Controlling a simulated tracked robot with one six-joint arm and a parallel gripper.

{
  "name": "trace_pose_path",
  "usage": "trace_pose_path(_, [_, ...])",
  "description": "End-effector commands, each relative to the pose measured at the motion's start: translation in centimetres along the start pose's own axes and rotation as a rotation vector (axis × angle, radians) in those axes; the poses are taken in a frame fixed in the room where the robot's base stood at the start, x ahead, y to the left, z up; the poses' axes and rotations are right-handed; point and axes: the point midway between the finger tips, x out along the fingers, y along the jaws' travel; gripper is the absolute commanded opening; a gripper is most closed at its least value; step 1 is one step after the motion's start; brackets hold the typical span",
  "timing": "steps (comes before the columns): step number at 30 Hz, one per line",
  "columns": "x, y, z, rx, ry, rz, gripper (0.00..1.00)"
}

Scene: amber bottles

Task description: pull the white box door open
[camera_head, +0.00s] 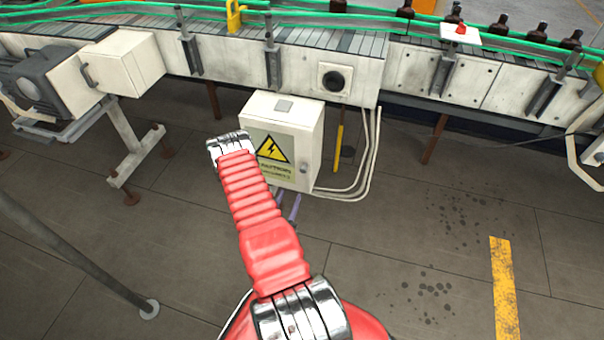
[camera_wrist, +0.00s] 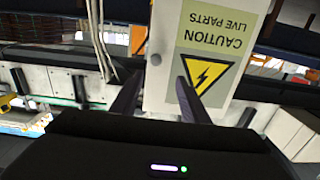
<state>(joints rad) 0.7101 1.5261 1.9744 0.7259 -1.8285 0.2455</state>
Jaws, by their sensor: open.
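The white box (camera_head: 312,140) stands below the conveyor in the head view, with a yellow caution sign (camera_head: 272,149) on its front door (camera_head: 291,148). The door looks shut. A small grey knob (camera_head: 303,167) sits near the door's right edge. In the wrist view the door (camera_wrist: 158,92) appears upside down, with its sign (camera_wrist: 208,72) and the knob (camera_wrist: 156,60). My gripper (camera_wrist: 158,80) is open, its two dark fingers pointing at the door and the knob in line with the gap between them. I cannot tell whether they touch it. My arm hides part of the box in the head view.
A conveyor (camera_head: 430,75) with green rails and several amber bottles (camera_head: 500,22) runs behind the box. Pale conduits (camera_head: 365,165) curve along the box's right side. A grey motor unit (camera_head: 45,80) is at left. The floor in front and right is mostly clear.

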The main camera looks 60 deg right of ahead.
Motion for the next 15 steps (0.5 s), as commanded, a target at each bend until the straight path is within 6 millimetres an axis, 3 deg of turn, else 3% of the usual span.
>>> trace_pose_path(3, [-0.42,0.83,0.36,-0.010,0.015,0.008,0.41])
trace_pose_path(15, [-0.26,0.84,0.32,-0.010,0.016,0.008,0.41])
